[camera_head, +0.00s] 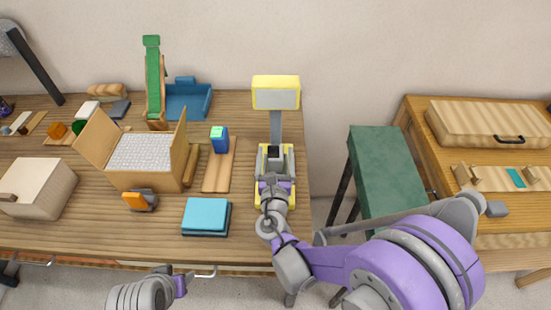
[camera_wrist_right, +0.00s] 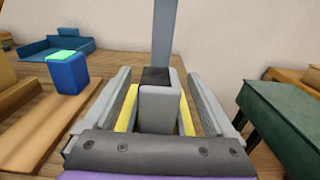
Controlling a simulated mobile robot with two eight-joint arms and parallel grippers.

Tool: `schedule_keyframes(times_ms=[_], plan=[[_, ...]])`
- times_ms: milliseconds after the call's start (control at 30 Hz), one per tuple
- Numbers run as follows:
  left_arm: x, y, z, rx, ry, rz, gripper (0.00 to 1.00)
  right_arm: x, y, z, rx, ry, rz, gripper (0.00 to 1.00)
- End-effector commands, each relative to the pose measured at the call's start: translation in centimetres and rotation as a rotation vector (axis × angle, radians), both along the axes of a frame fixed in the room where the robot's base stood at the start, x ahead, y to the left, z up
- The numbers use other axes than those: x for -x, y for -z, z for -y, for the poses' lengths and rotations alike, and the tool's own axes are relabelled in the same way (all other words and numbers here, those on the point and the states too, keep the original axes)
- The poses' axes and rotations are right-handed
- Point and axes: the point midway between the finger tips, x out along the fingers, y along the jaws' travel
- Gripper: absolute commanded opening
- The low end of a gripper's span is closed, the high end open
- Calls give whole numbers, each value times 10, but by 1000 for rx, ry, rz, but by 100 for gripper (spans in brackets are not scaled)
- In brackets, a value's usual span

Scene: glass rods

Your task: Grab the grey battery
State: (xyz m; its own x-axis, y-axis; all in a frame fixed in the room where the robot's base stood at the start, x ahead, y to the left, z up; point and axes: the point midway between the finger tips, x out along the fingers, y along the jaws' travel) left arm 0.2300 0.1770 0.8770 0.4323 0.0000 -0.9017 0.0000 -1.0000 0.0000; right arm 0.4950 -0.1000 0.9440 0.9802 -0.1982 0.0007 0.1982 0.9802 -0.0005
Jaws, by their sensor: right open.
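The grey battery (camera_wrist_right: 157,105), an upright block with a dark top, stands at the middle of the right wrist view. In the head view its dark top (camera_head: 273,152) shows in the base of a yellow and grey device (camera_head: 275,92) with a raised panel. My right gripper (camera_wrist_right: 158,85) is open, with one finger on each side of the battery and a visible gap to each. The battery's lower part is hidden. In the head view the right gripper (camera_head: 274,165) is over the device's base. My left arm's end (camera_head: 180,285) shows at the bottom edge; its jaws are unclear.
A blue block with a green top (camera_head: 218,138) stands on a wooden board left of the device. A teal book-like stack (camera_head: 206,215) lies nearer the front. An open wooden box (camera_head: 142,180) is further left. A green stool (camera_head: 383,170) stands right of the table.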

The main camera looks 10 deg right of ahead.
Motion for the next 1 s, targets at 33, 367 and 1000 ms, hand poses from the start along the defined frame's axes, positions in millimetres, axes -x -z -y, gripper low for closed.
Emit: schedule_keyframes(times_ms=[33, 367, 1000], plan=[[-1, -3, 0, 0, 0, 1, 50, -9, -1, 2, 0, 2, 0, 90], [-1, -7, 0, 0, 0, 3, 50, -37, 0, 8, 0, 0, 0, 90], [-1, -7, 0, 0, 0, 3, 50, -36, 0, 7, -1, 0, 0, 0]])
